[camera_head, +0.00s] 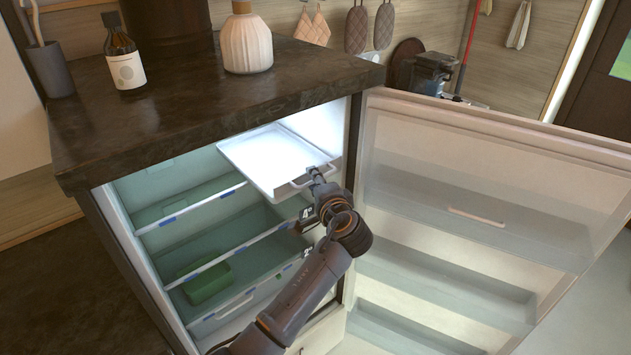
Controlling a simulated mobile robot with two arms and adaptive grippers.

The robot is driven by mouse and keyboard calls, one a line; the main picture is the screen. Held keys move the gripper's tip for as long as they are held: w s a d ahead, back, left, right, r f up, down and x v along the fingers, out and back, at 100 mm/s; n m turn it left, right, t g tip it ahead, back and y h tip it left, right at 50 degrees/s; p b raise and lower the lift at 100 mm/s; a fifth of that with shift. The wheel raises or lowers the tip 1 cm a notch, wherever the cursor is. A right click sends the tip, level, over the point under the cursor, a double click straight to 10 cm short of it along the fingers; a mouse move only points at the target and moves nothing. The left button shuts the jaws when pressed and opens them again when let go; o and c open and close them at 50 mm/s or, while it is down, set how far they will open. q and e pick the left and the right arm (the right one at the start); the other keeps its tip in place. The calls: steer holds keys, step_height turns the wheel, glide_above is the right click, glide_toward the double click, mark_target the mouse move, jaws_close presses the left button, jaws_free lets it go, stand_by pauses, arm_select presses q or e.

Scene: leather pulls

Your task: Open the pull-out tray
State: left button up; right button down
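The white pull-out tray (262,158) is at the top of the open fridge, sticking out past the shelves below it. Its handle (316,176) is on the front edge at the right. One dark arm of mine comes up from the bottom of the view, and its gripper (315,172) is at the handle. The fingertips are small and partly hidden, so I cannot tell whether they are closed on the handle. Only this one arm shows; I take it to be my right one. My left gripper is not in view.
The fridge door (480,200) stands wide open at the right, with clear bins on it. Below the tray are glassy drawers with a green box (207,282) inside. A dark countertop (190,105) above holds a bottle (124,55) and a white vase (246,42).

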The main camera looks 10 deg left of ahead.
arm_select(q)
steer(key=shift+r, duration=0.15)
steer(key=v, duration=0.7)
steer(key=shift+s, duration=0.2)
arm_select(e)
steer(key=shift+w+a, duration=0.15)
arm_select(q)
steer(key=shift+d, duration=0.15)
